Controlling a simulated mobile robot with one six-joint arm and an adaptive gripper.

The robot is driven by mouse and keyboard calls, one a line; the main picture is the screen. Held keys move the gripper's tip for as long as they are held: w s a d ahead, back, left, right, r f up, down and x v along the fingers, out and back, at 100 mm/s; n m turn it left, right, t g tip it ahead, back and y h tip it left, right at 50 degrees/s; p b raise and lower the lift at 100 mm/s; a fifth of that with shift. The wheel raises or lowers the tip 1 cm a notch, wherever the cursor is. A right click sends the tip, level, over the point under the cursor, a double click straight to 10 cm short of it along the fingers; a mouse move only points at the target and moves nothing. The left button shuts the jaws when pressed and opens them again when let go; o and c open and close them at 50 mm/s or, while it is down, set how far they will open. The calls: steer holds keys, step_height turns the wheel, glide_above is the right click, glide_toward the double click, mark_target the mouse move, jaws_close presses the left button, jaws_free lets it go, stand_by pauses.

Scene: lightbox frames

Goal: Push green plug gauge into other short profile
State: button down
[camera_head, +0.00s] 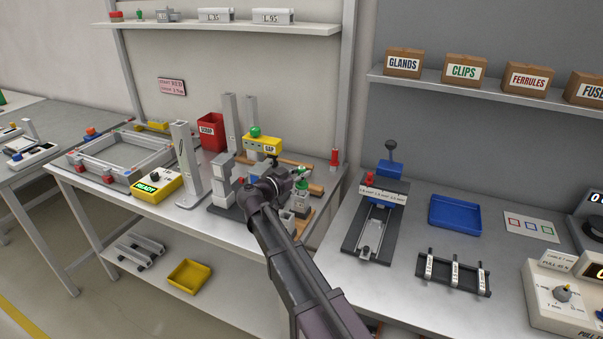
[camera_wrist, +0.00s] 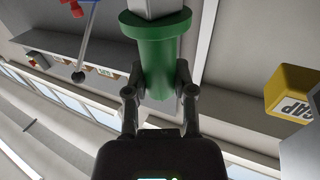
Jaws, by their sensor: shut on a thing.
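The green plug gauge (camera_wrist: 160,50) fills the middle of the wrist view, a green cylinder with a wide collar. My gripper (camera_wrist: 159,90) is shut on it, one finger on each side of the body. A pale grey square-edged piece (camera_wrist: 157,8) meets the collar at the top edge; I cannot tell whether it is the gauge's own shank or a profile. In the head view my arm reaches over the left bench, and green (camera_head: 303,170) shows beside its end. A short grey upright piece (camera_head: 301,202) with green on it stands just below. My arm hides part of this area.
A yellow GAP block (camera_head: 262,145) with a green knob stands left of my arm's end. Tall grey profiles (camera_head: 187,165) stand farther left, by a yellow READY box (camera_head: 155,186). A red bin (camera_head: 211,132) is behind. The right bench holds a clamp fixture (camera_head: 377,215) and blue tray (camera_head: 455,213).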

steer(key=shift+r+p, duration=0.3)
steer(key=shift+p, duration=0.1)
stand_by(5.9)
step_height(320, 180, up, 6)
steer(key=p, duration=0.6)
steer(key=shift+r, duration=0.1)
stand_by(0.5)
